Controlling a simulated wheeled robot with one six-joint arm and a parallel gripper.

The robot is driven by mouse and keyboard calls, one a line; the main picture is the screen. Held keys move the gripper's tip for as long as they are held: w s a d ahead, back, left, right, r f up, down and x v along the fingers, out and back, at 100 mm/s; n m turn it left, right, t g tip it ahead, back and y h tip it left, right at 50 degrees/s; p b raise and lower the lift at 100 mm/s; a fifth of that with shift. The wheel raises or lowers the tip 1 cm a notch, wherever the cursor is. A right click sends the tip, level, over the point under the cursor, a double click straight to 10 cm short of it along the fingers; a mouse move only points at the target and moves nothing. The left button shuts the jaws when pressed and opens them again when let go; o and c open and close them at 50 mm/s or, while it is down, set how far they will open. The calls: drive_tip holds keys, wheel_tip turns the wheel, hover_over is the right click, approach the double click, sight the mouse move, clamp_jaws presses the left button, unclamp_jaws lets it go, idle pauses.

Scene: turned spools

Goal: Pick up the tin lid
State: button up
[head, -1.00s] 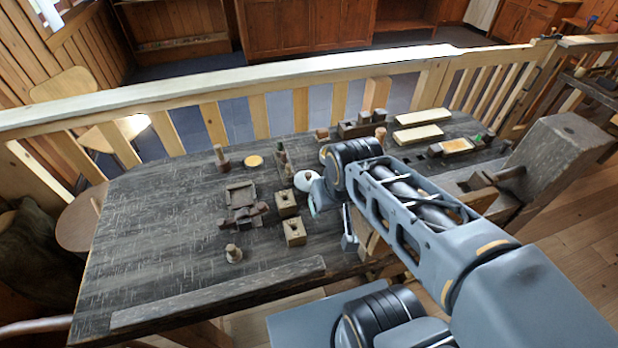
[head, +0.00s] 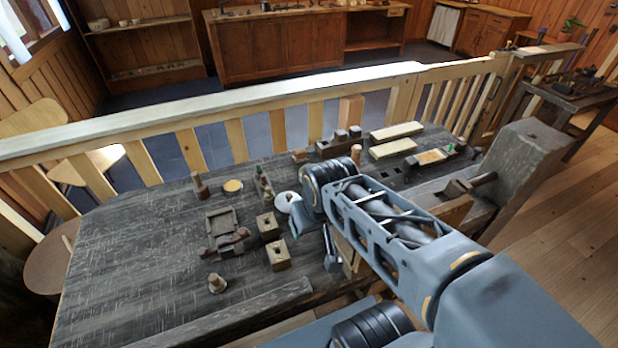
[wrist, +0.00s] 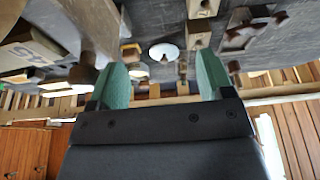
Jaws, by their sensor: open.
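A round, pale, shiny disc (head: 283,201), which looks like the tin lid, lies on the dark bench in the head view, partly hidden by my arm. It also shows in the wrist view (wrist: 163,51), between and beyond my fingers. My gripper (wrist: 164,78) is open and empty, its two green fingers wide apart. The disc is apart from both fingers. In the head view my gripper is mostly hidden behind my arm. A smaller yellowish disc with a dark rim (head: 233,186) lies further left; I cannot tell for certain which disc is the lid.
Wooden blocks with holes (head: 278,254) stand close to the pale disc. A wooden tray-like piece (head: 222,224) and turned spools (head: 217,284) lie to the left. Pale boards (head: 395,148) lie at the back right. A railing (head: 230,98) runs behind the bench. The bench's left end is clear.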

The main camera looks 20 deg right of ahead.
idle(0.3)
drive_tip(key=shift+o, duration=0.6)
drive_tip(key=shift+f, duration=0.1)
drive_tip(key=o, duration=0.4)
drive_tip(key=shift+n+g, duration=0.4)
drive_tip(key=shift+g, duration=0.2)
drive_tip(key=f, duration=0.1)
drive_tip(key=w+f+b, duration=0.1)
drive_tip(key=a+f+b, duration=0.1)
drive_tip(key=f, duration=0.1)
drive_tip(key=shift+w+a, duration=0.1)
drive_tip(key=shift+w, duration=0.2)
drive_tip(key=shift+c, duration=0.2)
drive_tip(key=m+g+h+b, duration=0.2)
drive_tip(key=m+h+b, duration=0.3)
drive_tip(key=m, duration=1.4)
approach(288, 195)
drive_tip(key=shift+y, duration=0.3)
drive_tip(key=b+x, duration=0.1)
drive_tip(key=x, duration=0.9)
drive_tip(key=shift+d+f, duration=0.15)
drive_tip(key=shift+d, duration=0.15)
